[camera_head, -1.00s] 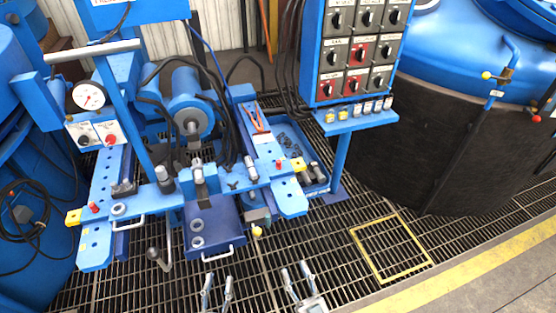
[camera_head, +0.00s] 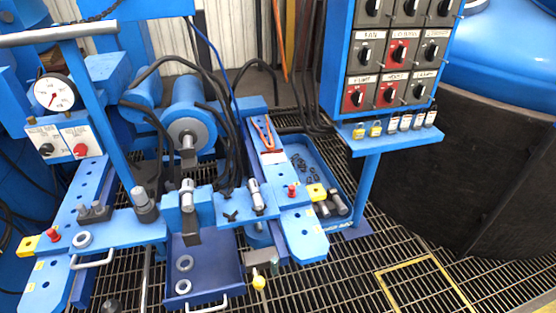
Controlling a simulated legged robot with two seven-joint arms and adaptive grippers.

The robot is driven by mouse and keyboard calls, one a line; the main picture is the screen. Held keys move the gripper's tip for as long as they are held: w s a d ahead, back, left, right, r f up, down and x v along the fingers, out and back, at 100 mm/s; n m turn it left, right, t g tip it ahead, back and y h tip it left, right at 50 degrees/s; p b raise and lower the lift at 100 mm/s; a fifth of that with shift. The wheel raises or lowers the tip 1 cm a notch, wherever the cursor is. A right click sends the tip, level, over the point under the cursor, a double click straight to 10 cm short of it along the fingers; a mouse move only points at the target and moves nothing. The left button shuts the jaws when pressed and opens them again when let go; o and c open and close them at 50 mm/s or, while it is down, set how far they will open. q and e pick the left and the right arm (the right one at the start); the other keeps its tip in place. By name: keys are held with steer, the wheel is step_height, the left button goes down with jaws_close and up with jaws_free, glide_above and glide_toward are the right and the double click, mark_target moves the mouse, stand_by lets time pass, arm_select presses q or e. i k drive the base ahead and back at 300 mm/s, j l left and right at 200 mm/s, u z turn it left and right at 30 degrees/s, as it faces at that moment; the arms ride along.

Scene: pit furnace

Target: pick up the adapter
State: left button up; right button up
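I cannot tell for certain which part is the adapter. Several grey metal cylindrical parts stand on the blue machine: one at its left (camera_head: 145,205), one in the middle (camera_head: 187,195) and one on the right (camera_head: 257,198). Grey rings lie on the left plate (camera_head: 82,240) and on the dark blue middle plate (camera_head: 183,263). Dark cylindrical pieces (camera_head: 338,205) lie in the blue tray (camera_head: 336,178) right of the machine. Neither of my grippers is in view.
A blue control panel (camera_head: 393,55) with knobs stands on a post (camera_head: 367,195) at the right, before a large dark tank (camera_head: 490,150). Red-handled pliers (camera_head: 263,135) lie on the right rail. Cables (camera_head: 215,85) hang behind. The grating floor (camera_head: 350,275) is open at lower right.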

mark_target(324, 208)
steer(key=i+l, duration=1)
steer(key=i, duration=0.2)
